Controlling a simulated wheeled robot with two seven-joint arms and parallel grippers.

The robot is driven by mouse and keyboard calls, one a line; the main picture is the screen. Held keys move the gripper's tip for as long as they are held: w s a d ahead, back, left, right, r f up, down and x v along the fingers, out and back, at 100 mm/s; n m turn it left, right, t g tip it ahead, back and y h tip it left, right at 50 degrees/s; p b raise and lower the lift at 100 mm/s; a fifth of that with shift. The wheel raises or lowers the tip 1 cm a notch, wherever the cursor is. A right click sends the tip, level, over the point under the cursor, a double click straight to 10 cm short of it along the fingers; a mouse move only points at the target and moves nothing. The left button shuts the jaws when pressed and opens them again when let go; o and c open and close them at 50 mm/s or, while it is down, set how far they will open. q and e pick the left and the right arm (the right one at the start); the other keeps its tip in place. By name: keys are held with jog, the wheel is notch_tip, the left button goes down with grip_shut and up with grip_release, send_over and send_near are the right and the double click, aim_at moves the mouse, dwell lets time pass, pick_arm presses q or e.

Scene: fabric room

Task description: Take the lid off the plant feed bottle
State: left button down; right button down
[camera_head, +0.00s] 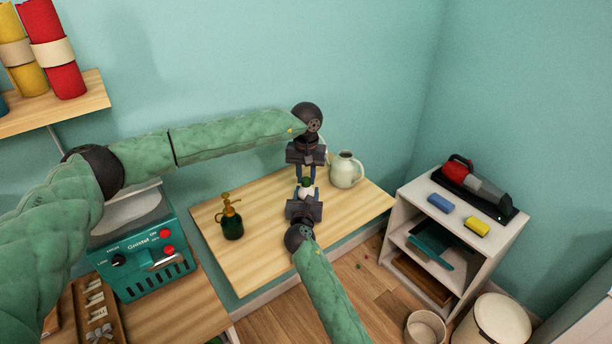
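The plant feed bottle (306,191) is small, with a white body and a dark green lid (307,182). It is upright between my two grippers, over the wooden table. My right gripper (305,195) comes from below and appears shut on the bottle's body, hiding its lower part. I cannot tell whether those fingers touch the lid. The lid appears to be on the bottle.
A green spray bottle (231,219) stands at the table's left, and a pale jug (346,170) behind the grippers at right. The wooden table (270,250) is otherwise mostly clear. A white shelf (407,202) stands at right; a teal machine (140,262) at left.

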pick_arm(q)
jog(key=n, duration=1.5)
jog(key=shift+n, duration=0.4)
jog(key=n, duration=0.4)
jog(key=shift+n, duration=0.3)
jog(key=shift+r, duration=0.1)
jog(key=c, duration=1.2)
grip_release()
jog(key=shift+o, duration=0.2)
